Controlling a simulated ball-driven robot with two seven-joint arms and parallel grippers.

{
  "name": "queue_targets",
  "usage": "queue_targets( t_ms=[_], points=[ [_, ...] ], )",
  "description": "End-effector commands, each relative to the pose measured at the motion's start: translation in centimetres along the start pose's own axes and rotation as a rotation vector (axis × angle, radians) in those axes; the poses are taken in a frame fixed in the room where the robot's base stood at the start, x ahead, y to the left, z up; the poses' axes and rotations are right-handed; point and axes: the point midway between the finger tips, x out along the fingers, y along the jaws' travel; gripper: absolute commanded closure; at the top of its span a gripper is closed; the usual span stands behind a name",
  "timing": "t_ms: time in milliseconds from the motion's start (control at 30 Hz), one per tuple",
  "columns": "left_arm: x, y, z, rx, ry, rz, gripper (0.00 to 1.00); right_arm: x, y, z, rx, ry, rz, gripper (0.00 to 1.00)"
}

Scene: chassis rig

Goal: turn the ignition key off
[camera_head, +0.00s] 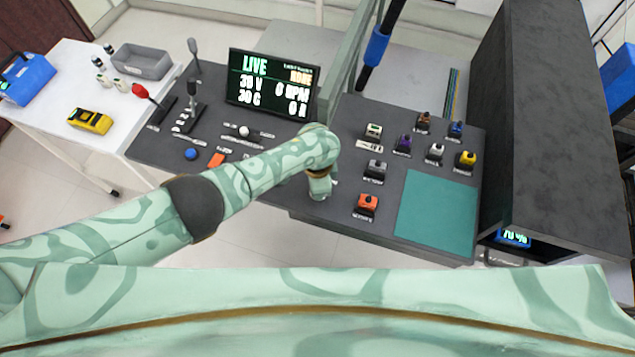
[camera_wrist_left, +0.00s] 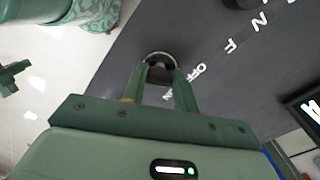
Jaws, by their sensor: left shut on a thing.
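In the left wrist view, my left gripper (camera_wrist_left: 161,78) is shut on the ignition key (camera_wrist_left: 158,74), a small dark piece between the fingertips. A round metal ring (camera_wrist_left: 158,54) shows around it on the dark panel. A white OFF label (camera_wrist_left: 197,72) is printed just right of the fingers. The display (camera_head: 270,85) reads LIVE in green with white figures. My right gripper is not in view.
The dark console (camera_head: 395,110) carries levers at left, including a red-knobbed lever (camera_head: 140,91), and several coloured switches at right. A teal mat (camera_head: 437,208) lies bare at its right. A white side table (camera_head: 75,60) holds a grey bin (camera_head: 142,61) and a yellow meter (camera_head: 90,120).

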Motion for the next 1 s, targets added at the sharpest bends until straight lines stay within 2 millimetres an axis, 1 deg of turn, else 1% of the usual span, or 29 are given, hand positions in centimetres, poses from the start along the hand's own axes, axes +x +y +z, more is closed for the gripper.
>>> queue_targets(
  t_ms=[200, 600, 633, 667, 700, 1000],
  points=[
    [0.17, 0.17, 0.1, -0.041, -0.002, 0.004, 0.94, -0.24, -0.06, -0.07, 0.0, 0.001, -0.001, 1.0],
    [0.22, 0.17, 0.12, -0.048, -0.002, 0.004, 0.94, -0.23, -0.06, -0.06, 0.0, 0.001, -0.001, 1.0],
    [0.22, 0.17, 0.12, -0.048, -0.002, 0.004, 0.68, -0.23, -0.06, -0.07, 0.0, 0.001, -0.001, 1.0],
    [0.22, 0.17, 0.12, -0.048, -0.002, 0.004, 0.6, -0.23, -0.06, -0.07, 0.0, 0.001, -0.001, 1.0],
    [0.2, 0.16, 0.11, -0.048, -0.001, 0.004, 0.49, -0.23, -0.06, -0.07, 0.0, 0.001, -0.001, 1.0],
    [-0.08, 0.07, 0.03, -0.046, 0.0, 0.001, 0.49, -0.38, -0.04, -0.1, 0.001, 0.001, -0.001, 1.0]
  ],
)
